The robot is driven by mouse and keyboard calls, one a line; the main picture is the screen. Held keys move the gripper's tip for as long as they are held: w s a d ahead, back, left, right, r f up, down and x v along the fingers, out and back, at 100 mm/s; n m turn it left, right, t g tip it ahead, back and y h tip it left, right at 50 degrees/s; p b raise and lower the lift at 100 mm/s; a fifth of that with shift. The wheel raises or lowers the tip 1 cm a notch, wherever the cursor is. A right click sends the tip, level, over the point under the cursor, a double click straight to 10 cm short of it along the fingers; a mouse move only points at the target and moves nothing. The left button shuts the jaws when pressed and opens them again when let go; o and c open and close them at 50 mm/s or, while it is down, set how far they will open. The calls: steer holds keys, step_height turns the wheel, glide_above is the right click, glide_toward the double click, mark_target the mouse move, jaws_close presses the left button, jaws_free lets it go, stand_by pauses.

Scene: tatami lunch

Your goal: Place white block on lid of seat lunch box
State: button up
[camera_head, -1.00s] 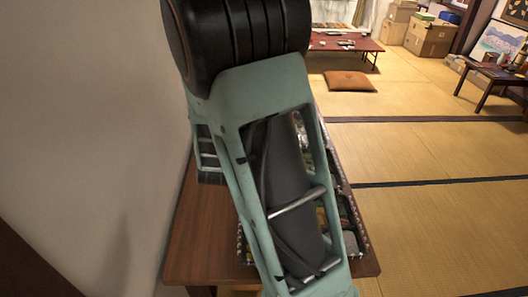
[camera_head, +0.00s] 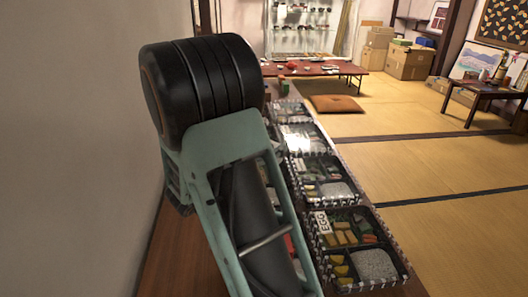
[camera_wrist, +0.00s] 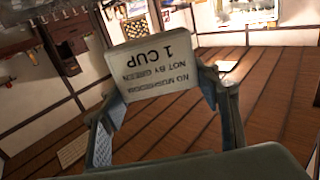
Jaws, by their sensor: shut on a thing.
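A white block (camera_wrist: 152,65) with dark printed text, upside down in the wrist view, reads "1 CUP", "NOT BY GREEN" and "NO MUSHROOM". My gripper (camera_wrist: 162,92) is shut on it, with one finger at each side. The block is held up in the air, clear of any surface I can see. In the head view my arm hides the gripper and block. A lunch box with a bright, shiny patch on top (camera_head: 303,137) stands in a row on the brown table; I cannot tell whether this is a lid or which box is the seat lunch box.
Open, filled lunch boxes (camera_head: 376,265) line the brown table (camera_head: 172,258), one with an "EGG" label. A wall (camera_head: 70,150) is close on the left. Beyond are an orange cushion (camera_head: 335,104), a low red table (camera_head: 320,70) and cardboard boxes (camera_head: 405,60).

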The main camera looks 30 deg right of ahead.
steer(key=shift+f+b, duration=3)
steer(key=shift+f, duration=0.4)
steer(key=shift+f, duration=0.25)
